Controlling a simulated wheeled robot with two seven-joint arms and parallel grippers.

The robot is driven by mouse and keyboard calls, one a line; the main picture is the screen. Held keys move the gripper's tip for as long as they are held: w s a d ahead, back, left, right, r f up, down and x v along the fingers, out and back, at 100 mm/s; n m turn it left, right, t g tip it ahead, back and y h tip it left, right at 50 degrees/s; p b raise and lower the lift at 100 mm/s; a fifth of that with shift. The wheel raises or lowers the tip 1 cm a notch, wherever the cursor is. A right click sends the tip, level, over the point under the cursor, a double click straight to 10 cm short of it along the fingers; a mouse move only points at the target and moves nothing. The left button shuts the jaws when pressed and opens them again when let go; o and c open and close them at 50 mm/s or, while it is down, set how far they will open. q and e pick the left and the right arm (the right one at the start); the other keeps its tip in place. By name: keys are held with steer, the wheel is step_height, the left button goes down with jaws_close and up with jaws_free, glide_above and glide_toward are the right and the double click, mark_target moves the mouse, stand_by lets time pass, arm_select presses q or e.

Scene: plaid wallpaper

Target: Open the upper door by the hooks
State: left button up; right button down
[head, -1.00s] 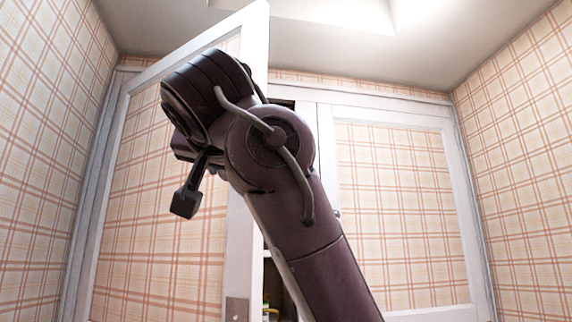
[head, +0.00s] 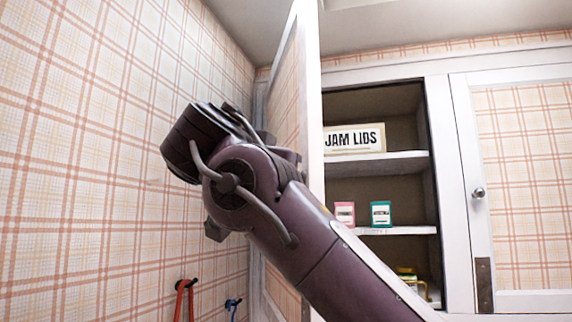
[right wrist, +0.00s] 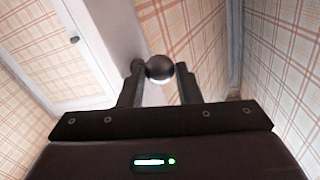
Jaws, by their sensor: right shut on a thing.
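The upper door (head: 285,95), a white frame with a plaid panel, stands swung wide open near the left wall, seen nearly edge-on in the head view. Two hooks on that wall, lower left, hold a red item (head: 184,300) and a blue item (head: 232,310). My right arm crosses in front of the door and hides part of it. In the right wrist view my right gripper (right wrist: 160,78) is shut on a round dark knob (right wrist: 159,67), with a finger on each side. My left gripper is in no view.
The open cupboard has shelves (head: 380,166) with a "JAM LIDS" sign (head: 354,139), a pink box (head: 344,213), a green box (head: 381,213) and a yellowish item (head: 408,280) low down. A closed door with a knob (head: 478,193) is at right. The left wall is close to my arm.

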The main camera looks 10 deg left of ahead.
steer(key=c, duration=1.3)
jaws_free()
steer(key=shift+w+r, duration=0.2)
steer(key=shift+r, duration=0.15)
steer(key=shift+o, duration=1.2)
steer(key=shift+w+a+f, duration=0.2)
steer(key=shift+w+a, duration=0.05)
steer(key=shift+s, duration=0.1)
steer(key=shift+f, duration=0.2)
steer(key=shift+d, duration=0.15)
